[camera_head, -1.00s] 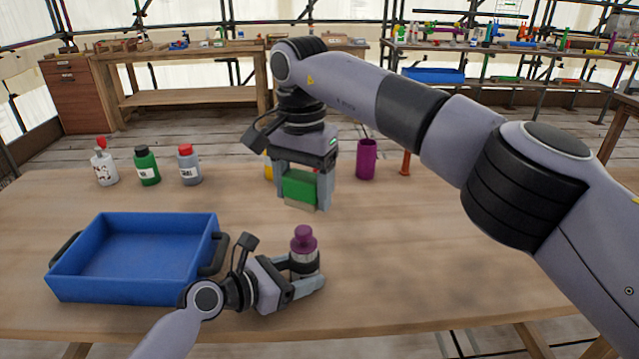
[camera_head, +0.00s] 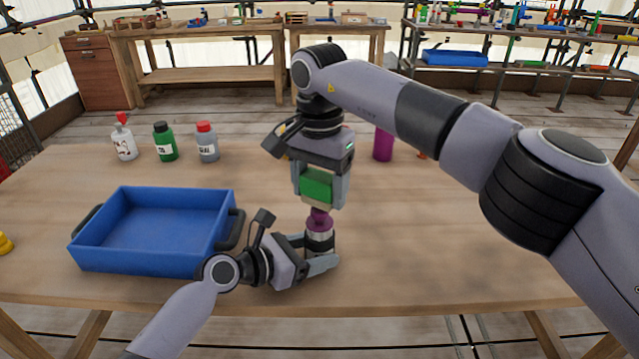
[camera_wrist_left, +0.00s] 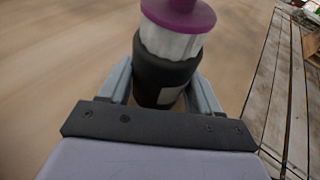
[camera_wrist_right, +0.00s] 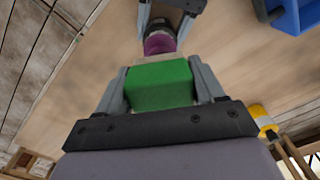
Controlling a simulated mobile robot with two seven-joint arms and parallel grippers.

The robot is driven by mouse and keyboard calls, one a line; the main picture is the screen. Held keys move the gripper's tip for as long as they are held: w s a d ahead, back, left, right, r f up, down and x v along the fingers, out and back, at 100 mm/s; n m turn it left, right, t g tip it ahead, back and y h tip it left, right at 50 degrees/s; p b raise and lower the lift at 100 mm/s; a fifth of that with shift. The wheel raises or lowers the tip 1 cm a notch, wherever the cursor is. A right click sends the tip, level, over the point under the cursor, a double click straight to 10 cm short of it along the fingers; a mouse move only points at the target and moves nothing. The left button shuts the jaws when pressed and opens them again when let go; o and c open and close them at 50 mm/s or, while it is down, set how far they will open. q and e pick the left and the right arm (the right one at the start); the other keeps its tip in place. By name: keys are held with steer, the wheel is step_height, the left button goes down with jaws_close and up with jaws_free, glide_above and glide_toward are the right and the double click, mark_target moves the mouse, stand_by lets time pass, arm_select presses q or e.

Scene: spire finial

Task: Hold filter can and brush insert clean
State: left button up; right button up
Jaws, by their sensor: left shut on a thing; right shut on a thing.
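The filter can (camera_head: 320,241), dark with a pale band, stands upright near the table's front edge. Its purple insert (camera_head: 320,217) sticks up from the top; it also shows in the left wrist view (camera_wrist_left: 180,14). My left gripper (camera_head: 318,252) is shut around the can's dark lower body (camera_wrist_left: 163,78). My right gripper (camera_head: 320,196) points down, shut on a brush with a green block (camera_head: 317,185) and a beige underside. The brush is directly over the insert, touching or nearly so; I cannot tell which. The right wrist view shows the green block (camera_wrist_right: 160,85) close to the purple insert (camera_wrist_right: 159,43).
A blue tray (camera_head: 160,255) stands left of the can, close to my left wrist. A white bottle (camera_head: 123,143), a green bottle (camera_head: 164,146) and a grey red-capped bottle (camera_head: 207,147) stand behind it. A purple cup (camera_head: 383,146) is partly behind my right arm.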

steer(key=shift+f, duration=0.65)
stand_by(0.6)
steer(key=shift+a, duration=0.1)
steer(key=shift+a+r, duration=0.1)
steer(key=shift+a, duration=0.35)
steer(key=shift+d, duration=1.15)
steer(key=shift+a, duration=1.15)
steer(key=shift+d, duration=0.15)
steer(key=shift+d+f, duration=0.2)
steer(key=shift+d, duration=0.8)
steer(key=shift+a+r, duration=0.1)
steer(key=shift+a, duration=1.05)
steer(key=shift+d+r, duration=0.1)
steer(key=shift+d, duration=1)
